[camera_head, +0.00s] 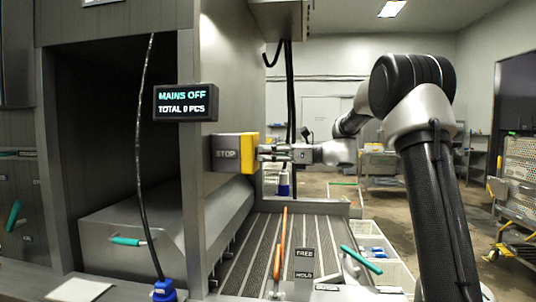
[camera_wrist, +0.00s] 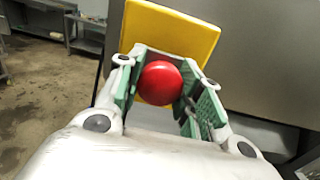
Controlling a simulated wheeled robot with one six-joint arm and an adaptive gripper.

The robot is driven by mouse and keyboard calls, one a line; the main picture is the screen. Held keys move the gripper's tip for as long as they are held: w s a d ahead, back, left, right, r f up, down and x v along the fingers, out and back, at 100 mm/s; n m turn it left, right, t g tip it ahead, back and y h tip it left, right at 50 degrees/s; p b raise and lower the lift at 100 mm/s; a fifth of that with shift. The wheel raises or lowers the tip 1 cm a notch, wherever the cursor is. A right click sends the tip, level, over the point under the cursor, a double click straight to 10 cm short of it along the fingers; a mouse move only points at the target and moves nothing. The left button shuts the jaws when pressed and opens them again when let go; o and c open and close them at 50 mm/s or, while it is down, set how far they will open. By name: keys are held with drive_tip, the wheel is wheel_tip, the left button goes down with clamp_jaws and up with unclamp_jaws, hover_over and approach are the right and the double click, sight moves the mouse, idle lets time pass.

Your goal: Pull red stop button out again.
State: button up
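The stop button box (camera_head: 226,153), grey with the word STOP on its side and a yellow front, is mounted on the machine's wall in the head view. In the wrist view its yellow plate (camera_wrist: 185,32) carries the round red stop button (camera_wrist: 159,82). My gripper (camera_head: 264,153) points at the yellow front from the right. In the wrist view my gripper (camera_wrist: 168,76) has its green-padded fingers apart, one on each side of the red button. A gap shows at the right finger; contact at the left cannot be told. The head view hides the button.
A display (camera_head: 185,102) above the box reads MAINS OFF, TOTAL 0 PCS. A black cable (camera_head: 140,130) hangs at the left before the dark opening. Below lies a slatted conveyor (camera_head: 262,245) with orange and teal handles. The floor at the right is partly open.

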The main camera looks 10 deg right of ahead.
clamp_jaws()
drive_tip(key=shift+v, duration=0.8)
drive_tip(key=o, duration=1.1)
unclamp_jaws()
drive_tip(key=v, duration=1.2)
drive_tip(key=shift+f, duration=0.1)
